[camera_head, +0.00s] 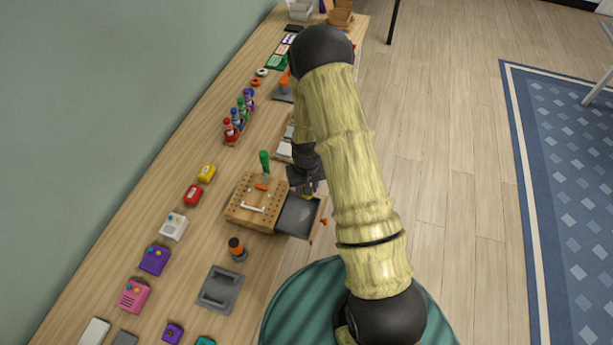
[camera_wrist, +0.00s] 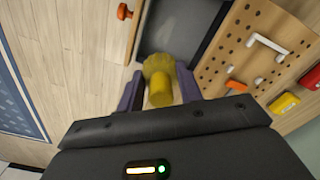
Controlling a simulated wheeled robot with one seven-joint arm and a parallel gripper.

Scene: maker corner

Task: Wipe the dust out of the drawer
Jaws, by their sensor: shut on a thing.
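The drawer (camera_head: 297,215) is pulled out of a wooden pegboard-topped box (camera_head: 240,213); its inside is dark grey. In the wrist view the drawer floor (camera_wrist: 180,24) lies just beyond my fingers. My gripper (camera_head: 308,190) is over the drawer's far part in the head view. Its purple fingers (camera_wrist: 160,80) are shut on a yellow brush-like tool (camera_wrist: 160,90) with a rough, fluffy end pointing to the drawer. I cannot tell whether the tool touches the floor. My arm and hand hide part of the drawer in the head view.
An orange knob (camera_wrist: 124,11) sits on the drawer front. A green-handled tool (camera_head: 264,160) stands up from the box, near a white handle (camera_head: 252,208). An orange-and-black item (camera_head: 236,248) and a grey tray (camera_head: 220,290) stand nearby. Open floor (camera_head: 450,150) lies right of the bench.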

